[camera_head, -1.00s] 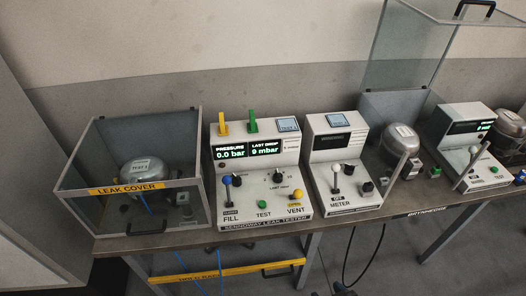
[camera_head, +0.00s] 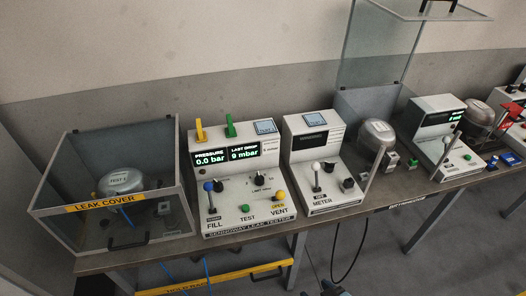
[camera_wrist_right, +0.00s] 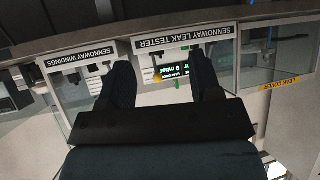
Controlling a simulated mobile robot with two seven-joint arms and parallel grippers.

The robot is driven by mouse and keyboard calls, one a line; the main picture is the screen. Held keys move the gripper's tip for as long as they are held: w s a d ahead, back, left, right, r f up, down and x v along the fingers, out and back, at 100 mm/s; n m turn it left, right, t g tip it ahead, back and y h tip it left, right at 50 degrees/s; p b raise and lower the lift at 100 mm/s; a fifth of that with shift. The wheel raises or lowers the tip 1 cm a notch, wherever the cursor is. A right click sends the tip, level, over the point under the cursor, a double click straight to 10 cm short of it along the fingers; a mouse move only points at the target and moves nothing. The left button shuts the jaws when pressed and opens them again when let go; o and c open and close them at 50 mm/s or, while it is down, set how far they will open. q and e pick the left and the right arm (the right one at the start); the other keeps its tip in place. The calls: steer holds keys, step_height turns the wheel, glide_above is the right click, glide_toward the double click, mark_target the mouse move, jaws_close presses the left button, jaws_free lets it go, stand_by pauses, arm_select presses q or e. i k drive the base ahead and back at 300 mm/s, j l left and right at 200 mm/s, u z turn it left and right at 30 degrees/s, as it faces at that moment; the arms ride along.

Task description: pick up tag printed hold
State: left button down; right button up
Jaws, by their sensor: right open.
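A yellow tag (camera_head: 200,130) and a green tag (camera_head: 230,126) stand upright on top of the leak tester (camera_head: 240,222). A red object (camera_head: 482,113), perhaps another tag, shows at the far right. I cannot read print on any of them. My right gripper (camera_wrist_right: 162,74) is open and empty in the right wrist view, with its two dark fingers apart. The leak tester (camera_wrist_right: 185,42) appears upside down beyond the fingers. My left gripper is not in view.
A clear leak cover (camera_head: 105,212) encloses a compressor at the left. A meter unit (camera_head: 335,198), another compressor (camera_head: 377,137) with a raised clear cover, and a second tester (camera_head: 440,110) line the bench. Floor in front is free.

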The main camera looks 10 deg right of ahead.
mark_target(202, 136)
steer(key=j+z, duration=0.2)
steer(key=z, duration=0.25)
steer(key=j+z, duration=0.25)
steer(key=z, duration=0.15)
steer(key=k+j+z, duration=0.15)
steer(key=j, duration=0.2)
steer(key=j+z, duration=0.15)
steer(key=j, duration=0.2)
steer(key=k+j+z, duration=0.2)
steer(key=j, duration=0.15)
steer(key=k+j, duration=0.15)
steer(key=j, duration=0.25)
steer(key=k+j, duration=0.15)
steer(key=j, duration=0.25)
steer(key=k+j, duration=0.15)
steer(key=j, duration=0.25)
steer(key=k+j+z, duration=0.1)
steer(key=j, duration=0.3)
steer(key=k, duration=0.05)
